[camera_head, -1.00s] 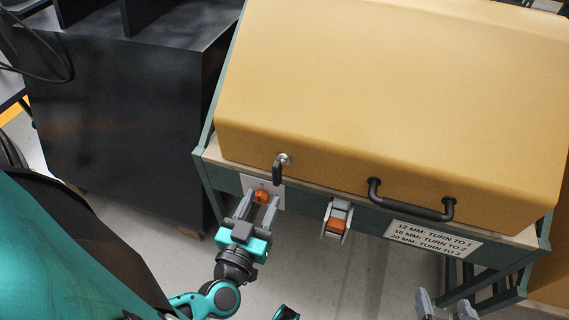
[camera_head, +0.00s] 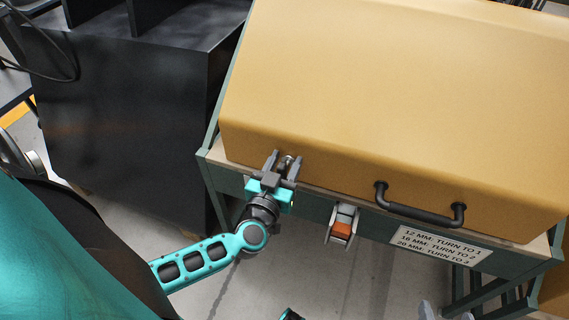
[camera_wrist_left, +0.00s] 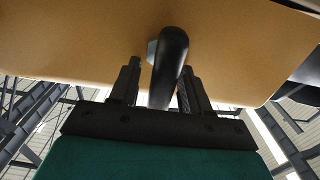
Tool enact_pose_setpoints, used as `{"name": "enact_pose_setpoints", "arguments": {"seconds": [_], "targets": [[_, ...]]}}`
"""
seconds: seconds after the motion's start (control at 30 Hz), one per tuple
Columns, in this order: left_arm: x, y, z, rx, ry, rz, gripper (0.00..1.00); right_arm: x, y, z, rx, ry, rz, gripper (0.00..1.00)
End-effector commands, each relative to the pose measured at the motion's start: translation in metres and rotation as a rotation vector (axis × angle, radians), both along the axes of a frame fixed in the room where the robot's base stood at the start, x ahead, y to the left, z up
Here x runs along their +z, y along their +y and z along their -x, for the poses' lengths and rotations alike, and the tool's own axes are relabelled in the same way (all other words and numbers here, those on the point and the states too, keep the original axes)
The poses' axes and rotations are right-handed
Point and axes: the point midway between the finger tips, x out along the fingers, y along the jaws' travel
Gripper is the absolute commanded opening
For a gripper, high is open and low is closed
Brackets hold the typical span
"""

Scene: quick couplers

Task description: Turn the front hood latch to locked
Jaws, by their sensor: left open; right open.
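The yellow hood (camera_head: 390,90) is closed on a green bench frame. Its front latch (camera_head: 289,160) sits at the hood's lower left edge and is mostly hidden behind my left gripper in the head view. In the left wrist view the latch's black handle (camera_wrist_left: 170,62) hangs between the two fingers, pointing down toward the palm. My left gripper (camera_head: 287,158) is open, with a finger on each side of the handle; the wrist view also shows it (camera_wrist_left: 160,75). I cannot tell whether either finger touches the handle. My right gripper (camera_head: 428,308) is barely visible at the bottom edge.
A black hood handle (camera_head: 420,212) lies right of the latch. An orange rocker switch (camera_head: 341,229) and a label plate (camera_head: 440,246) with turn settings are on the bench front. A dark cabinet (camera_head: 120,120) stands at the left, with open floor below the bench.

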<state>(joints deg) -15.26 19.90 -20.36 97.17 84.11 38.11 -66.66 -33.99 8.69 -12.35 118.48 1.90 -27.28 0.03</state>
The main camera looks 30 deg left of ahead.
Motion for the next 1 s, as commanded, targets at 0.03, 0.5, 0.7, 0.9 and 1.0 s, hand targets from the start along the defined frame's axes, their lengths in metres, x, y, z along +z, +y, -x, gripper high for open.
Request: {"name": "enact_pose_setpoints", "arguments": {"seconds": [0.03, 0.5, 0.7, 0.9, 1.0], "targets": [[0.0, 0.0, 0.0002, 0.0, 0.0, 0.0, 0.46, -0.0001, -0.0001, 0.0, 0.0, 0.0, 0.0, 0.74], [-0.0001, -0.0001, 0.0005, 0.0, 0.0, 0.0, 0.01, -0.0003, -0.0003, 0.0001, -0.001, 0.001, 0.0, 0.74], [0.0, 0.0, 0.0006, 0.001, -0.001, 0.006, 0.0, 0.0002, -0.0003, 0.0001, -0.001, 0.001, 0.0, 0.74], [0.0008, 0.0007, 0.0009, 0.001, -0.012, 0.053, 0.0, 0.0042, -0.0002, 0.0, -0.001, 0.001, 0.0, 0.74], [0.0008, 0.0014, 0.0013, 0.001, -0.023, 0.105, 0.0, 0.0077, -0.0003, 0.0001, -0.001, 0.001, 0.0, 0.74]]}}
